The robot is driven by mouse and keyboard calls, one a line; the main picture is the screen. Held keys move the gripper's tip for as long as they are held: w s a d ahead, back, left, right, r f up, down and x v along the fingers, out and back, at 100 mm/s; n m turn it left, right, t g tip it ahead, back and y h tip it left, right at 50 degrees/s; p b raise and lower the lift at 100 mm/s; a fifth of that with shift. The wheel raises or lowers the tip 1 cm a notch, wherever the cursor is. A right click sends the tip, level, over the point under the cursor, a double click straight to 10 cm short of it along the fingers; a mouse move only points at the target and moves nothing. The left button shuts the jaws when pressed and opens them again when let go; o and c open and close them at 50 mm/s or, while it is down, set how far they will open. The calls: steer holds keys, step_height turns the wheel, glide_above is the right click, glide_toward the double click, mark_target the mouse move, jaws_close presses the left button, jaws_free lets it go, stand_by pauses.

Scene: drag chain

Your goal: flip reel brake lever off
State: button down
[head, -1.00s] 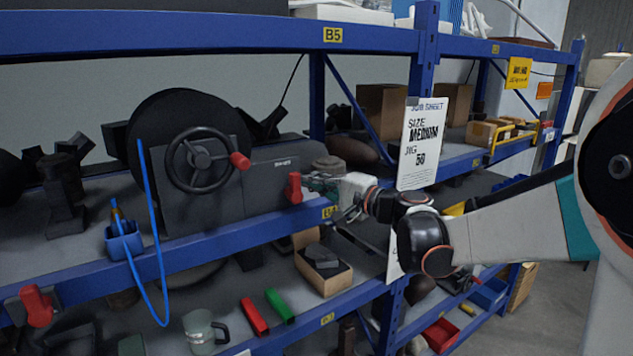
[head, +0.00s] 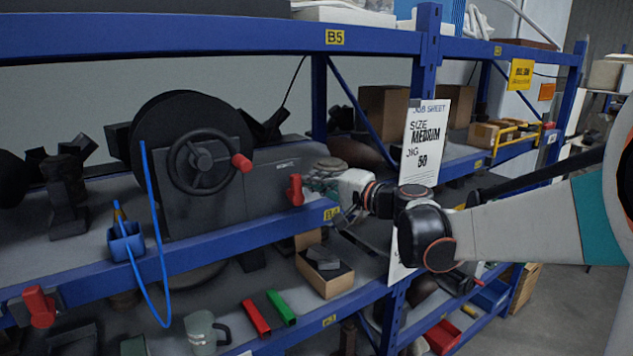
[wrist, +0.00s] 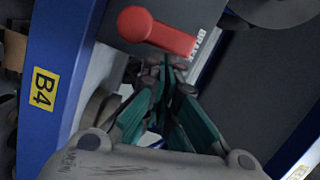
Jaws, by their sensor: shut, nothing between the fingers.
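The red brake lever (head: 295,190) stands on the right part of the grey reel machine, above the blue shelf edge in the head view. My gripper (head: 318,186) is just right of the lever in the head view. In the wrist view my gripper (wrist: 170,72) has its fingertips together, empty, close to the lever. I cannot tell whether they touch it. The reel machine (head: 255,200) has a black handwheel with a red knob (head: 241,162).
A blue shelf beam with a B4 label (wrist: 43,92) runs close beside my gripper. A blue cup with a blue cable (head: 124,242) stands left on the shelf. An open cardboard box (head: 324,275) sits on the shelf below. A job sheet (head: 422,140) hangs on the upright.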

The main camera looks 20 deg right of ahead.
mark_target(298, 177)
steer(key=a+n, duration=0.1)
steer(key=n, duration=0.1)
steer(key=s+a+r+n+h, duration=0.1)
steer(key=n, duration=0.1)
steer(key=a+n+h, duration=0.1)
steer(key=n, duration=0.1)
steer(key=shift+s+a+r+n+g, duration=0.2)
steer(key=shift+a+r+n+g, duration=0.1)
steer(key=shift+a+g, duration=0.1)
steer(key=n, duration=0.1)
steer(key=a+n+h, duration=0.1)
steer(key=a+n, duration=0.1)
steer(key=n, duration=0.1)
steer(key=shift+s+a+f+h, duration=0.15)
steer(key=shift+s+f+h, duration=0.15)
steer(key=shift+s, duration=0.1)
steer(key=shift+s+a+f+n+h+b, duration=0.15)
steer(key=shift+a+n+b, duration=0.1)
steer(key=shift+n, duration=0.2)
steer(key=shift+w+a+f+n+h+b, duration=0.1)
steer(key=shift+a+n+h+b, duration=0.1)
steer(key=shift+n, duration=0.25)
steer(key=shift+s+a+f, duration=0.1)
steer(key=shift+a+f, duration=0.1)
